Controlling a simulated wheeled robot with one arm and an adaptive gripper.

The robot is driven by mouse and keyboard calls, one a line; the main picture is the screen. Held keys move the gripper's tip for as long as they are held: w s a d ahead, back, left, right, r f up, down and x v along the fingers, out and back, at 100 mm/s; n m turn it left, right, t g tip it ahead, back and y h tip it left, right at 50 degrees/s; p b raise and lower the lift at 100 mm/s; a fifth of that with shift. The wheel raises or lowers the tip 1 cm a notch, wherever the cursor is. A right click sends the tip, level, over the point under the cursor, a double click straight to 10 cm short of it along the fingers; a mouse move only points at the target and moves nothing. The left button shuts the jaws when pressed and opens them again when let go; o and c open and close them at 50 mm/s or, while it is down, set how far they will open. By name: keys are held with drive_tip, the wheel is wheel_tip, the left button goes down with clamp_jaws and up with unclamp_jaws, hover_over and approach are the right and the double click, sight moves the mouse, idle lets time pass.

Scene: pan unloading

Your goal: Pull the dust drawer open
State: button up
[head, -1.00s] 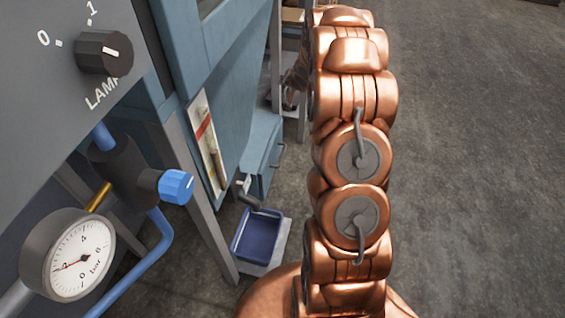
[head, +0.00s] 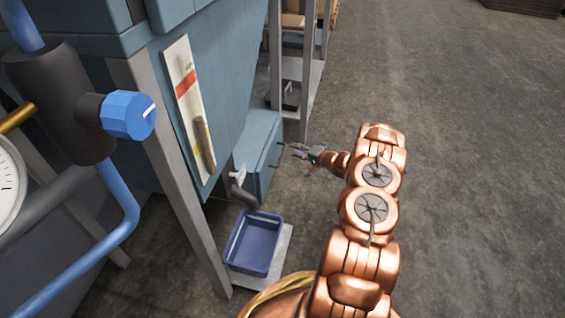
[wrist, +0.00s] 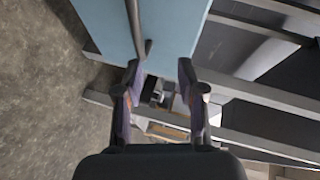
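The dust drawer (head: 262,150) is a blue-grey box low on the machine, left of my gripper in the head view. Its blue face (wrist: 180,25) fills the upper middle of the wrist view. A dark bar handle (wrist: 134,18) runs along that face, its end close to the left fingertip. My gripper (head: 297,151) points left at the drawer's front. In the wrist view my gripper (wrist: 159,66) has its two fingers apart with nothing held between them. Whether a finger touches the handle I cannot tell.
A blue tray (head: 253,243) stands below a grey pipe outlet (head: 242,193), near a steel leg (head: 180,190). A blue valve knob (head: 128,114) is at the left. Steel frame posts (head: 309,75) stand behind the drawer. The floor to the right is clear.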

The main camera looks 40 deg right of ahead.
sight(283, 153)
drive_tip(key=shift+m+t+y, duration=0.3)
drive_tip(key=shift+y, duration=0.2)
drive_tip(key=shift+w+a+f+b, duration=0.65)
drive_tip(key=shift+w+f, duration=0.15)
drive_tip(key=shift+w, duration=0.1)
drive_tip(key=shift+w+a+f+b, duration=0.55)
drive_tip(key=shift+w+f+b, duration=0.15)
drive_tip(key=shift+w+f, duration=0.15)
drive_tip(key=shift+w+a+f+b, duration=0.65)
drive_tip(key=shift+w+f, duration=0.1)
drive_tip(key=shift+w, duration=0.15)
drive_tip(key=shift+d, duration=0.1)
clamp_jaws()
